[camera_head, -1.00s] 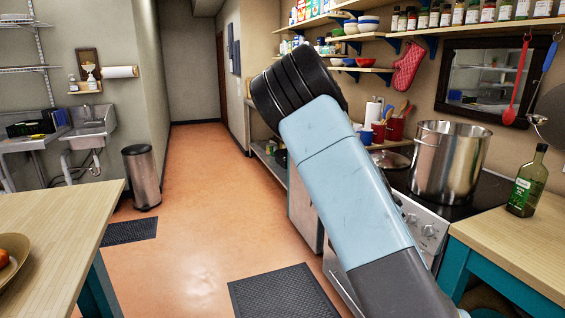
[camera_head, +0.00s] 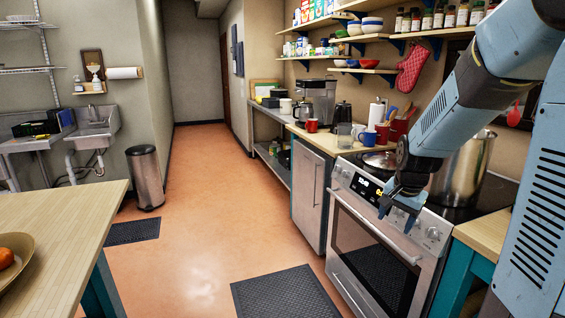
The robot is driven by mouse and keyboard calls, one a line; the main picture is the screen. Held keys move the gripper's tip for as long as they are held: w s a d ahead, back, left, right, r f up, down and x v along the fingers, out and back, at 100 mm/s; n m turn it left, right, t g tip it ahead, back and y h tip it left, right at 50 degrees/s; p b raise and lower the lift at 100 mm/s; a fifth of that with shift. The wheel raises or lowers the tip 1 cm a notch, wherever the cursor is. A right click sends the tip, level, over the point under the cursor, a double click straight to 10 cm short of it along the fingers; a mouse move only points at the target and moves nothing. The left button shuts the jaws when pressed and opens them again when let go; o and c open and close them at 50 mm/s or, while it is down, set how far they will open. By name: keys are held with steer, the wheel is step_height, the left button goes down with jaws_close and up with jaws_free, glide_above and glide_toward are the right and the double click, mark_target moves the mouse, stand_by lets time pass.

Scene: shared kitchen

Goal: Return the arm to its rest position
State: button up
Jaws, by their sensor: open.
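My gripper (camera_head: 398,212) hangs at the end of my blue and black arm, in front of the stove's control panel in the head view. Its jaws are open and point downward, and I see nothing between them. My arm (camera_head: 470,100) is folded at the right side of the picture, with one link reaching down to the left. It hides part of the steel pot and the shelf wall behind it.
The stove (camera_head: 375,260) stands just behind my gripper, with a steel pot (camera_head: 468,170) and a lidded pan (camera_head: 381,160) on it. A wooden table (camera_head: 60,225) with a bowl (camera_head: 22,262) is at the left. The orange floor (camera_head: 205,210) between is clear, with dark mats (camera_head: 285,296).

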steer(key=s+a+r+n+t, duration=0.1)
steer(key=s+a+r+n, duration=0.2)
steer(key=s+r, duration=0.4)
steer(key=s+a+r+n+t, duration=0.1)
steer(key=s+a+r+n, duration=0.2)
steer(key=s, duration=1.1)
step_height(320, 180, up, 4)
steer(key=n, duration=0.2)
steer(key=shift+s+a+f+n, duration=0.15)
steer(key=shift+s+n, duration=0.1)
steer(key=shift+n, duration=0.15)
